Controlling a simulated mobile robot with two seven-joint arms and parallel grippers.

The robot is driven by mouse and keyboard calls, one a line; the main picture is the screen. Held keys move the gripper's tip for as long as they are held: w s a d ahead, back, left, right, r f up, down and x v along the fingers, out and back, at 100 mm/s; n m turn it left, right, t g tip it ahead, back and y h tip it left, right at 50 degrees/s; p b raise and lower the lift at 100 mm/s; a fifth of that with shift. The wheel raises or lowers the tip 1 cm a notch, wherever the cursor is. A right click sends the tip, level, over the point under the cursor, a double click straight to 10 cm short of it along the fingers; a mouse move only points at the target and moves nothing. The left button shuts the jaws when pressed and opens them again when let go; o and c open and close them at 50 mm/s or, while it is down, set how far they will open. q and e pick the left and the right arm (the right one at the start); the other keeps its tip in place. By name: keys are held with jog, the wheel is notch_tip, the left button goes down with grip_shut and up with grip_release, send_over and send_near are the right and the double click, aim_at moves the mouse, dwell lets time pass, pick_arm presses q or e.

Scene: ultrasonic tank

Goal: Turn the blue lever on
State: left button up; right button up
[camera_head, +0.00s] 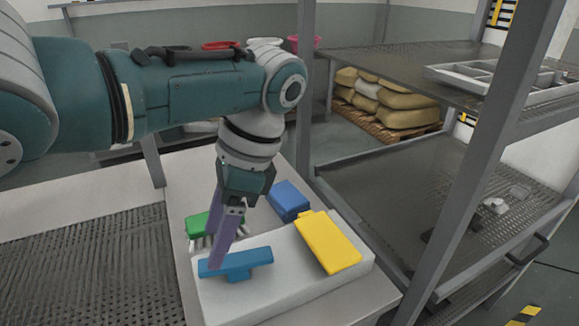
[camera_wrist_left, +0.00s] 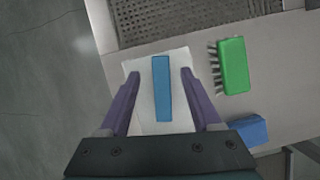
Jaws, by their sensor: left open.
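The blue lever (camera_head: 252,260) is a flat bar on top of a white block (camera_head: 285,290) on the table. My left gripper (camera_head: 218,266) comes down from above, its purple fingers at the left part of the lever and partly hiding it. In the left wrist view, the blue lever (camera_wrist_left: 162,92) lies lengthwise between the two open fingers (camera_wrist_left: 161,74), with a gap on each side. The fingers are open and hold nothing. I cannot tell how far above the white block the fingertips are. My right gripper is not in view.
A yellow plate (camera_head: 328,243) sits on the same white block, right of the lever. A green brush (camera_head: 200,224) and a blue block (camera_head: 288,198) lie behind it. A grey metal rack (camera_head: 400,195) with shelves stands close on the right. The perforated surface (camera_head: 95,270) at left is clear.

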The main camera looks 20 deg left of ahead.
aim_at(238, 258)
pick_arm(q)
jog(key=v, duration=0.6)
jog(key=s+d+f+n+t+h+p, duration=0.2)
jog(key=s+d+f+t+h, duration=0.15)
jog(key=s+d+f, duration=0.55)
jog(key=s+a+r+n+t, duration=0.3)
jog(key=s+a+r+n, duration=0.35)
jog(key=s+r, duration=0.35)
notch_tip(238, 258, up, 36)
jog(key=p, duration=3.8)
jog(key=shift+s+r+m+p, duration=0.2)
jog(key=shift+m+p, duration=0.15)
jog(key=shift+p, duration=0.05)
